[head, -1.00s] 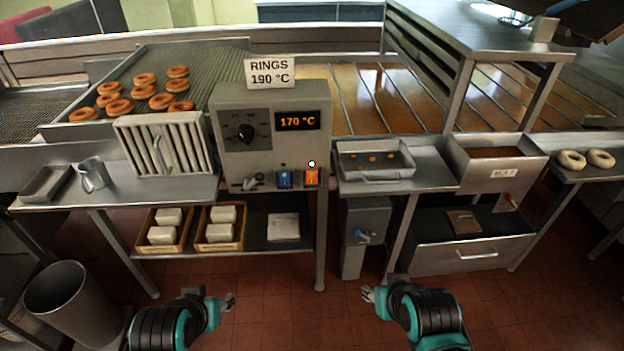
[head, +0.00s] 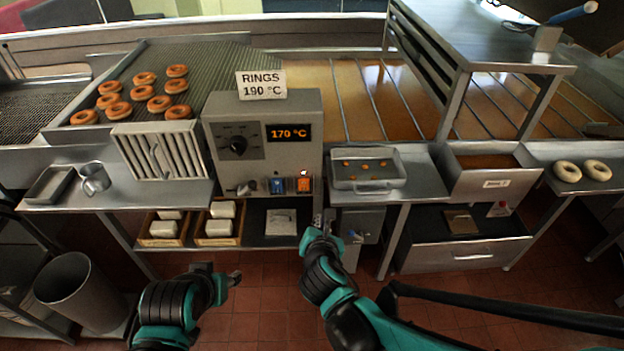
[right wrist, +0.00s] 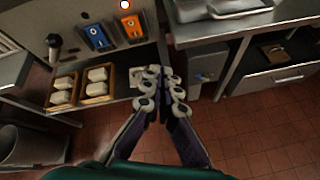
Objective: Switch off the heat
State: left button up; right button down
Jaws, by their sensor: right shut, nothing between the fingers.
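The grey control box (head: 240,165) carries a black dial (head: 238,145), an orange display (head: 289,133) reading 170 °C and a small lever (head: 245,188). A blue switch (head: 277,186) and an orange switch (head: 304,185) sit side by side low on its front. A small lit lamp (right wrist: 125,5) shows above the orange switch in the right wrist view. My right gripper (head: 325,218) is shut and empty, below and right of the orange switch, apart from it. It also shows in the right wrist view (right wrist: 162,88). My left gripper (head: 234,279) hangs low over the floor; its finger opening is unclear.
A sign (head: 261,85) reading RINGS 190 °C stands on the box. Browned rings lie on the mesh rack (head: 215,62) at left. A shallow tray (head: 368,184) stands right of the box. Wooden crates (head: 162,241) sit on the shelf below. A grey bin (head: 75,290) stands lower left.

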jog(key=a+n, duration=0.2)
jog(key=n, duration=0.1)
jog(key=w+a+r+n+t, duration=0.1)
jog(key=n, duration=0.1)
jog(key=shift+a+y+p, duration=0.15)
jog(key=shift+y+p, duration=0.15)
jog(key=shift+w, duration=0.1)
jog(key=b, duration=0.4)
send_near(306, 184)
notch_tip(306, 184, down, 4)
jog(key=w, duration=0.2)
jog(key=shift+w+r, duration=0.2)
jog(key=shift+w, duration=0.4)
jog(key=shift+w+r, duration=0.2)
jog(key=shift+w, duration=0.4)
jog(key=shift+w+r, duration=0.2)
jog(key=shift+w, duration=0.5)
jog(key=shift+w, duration=0.1)
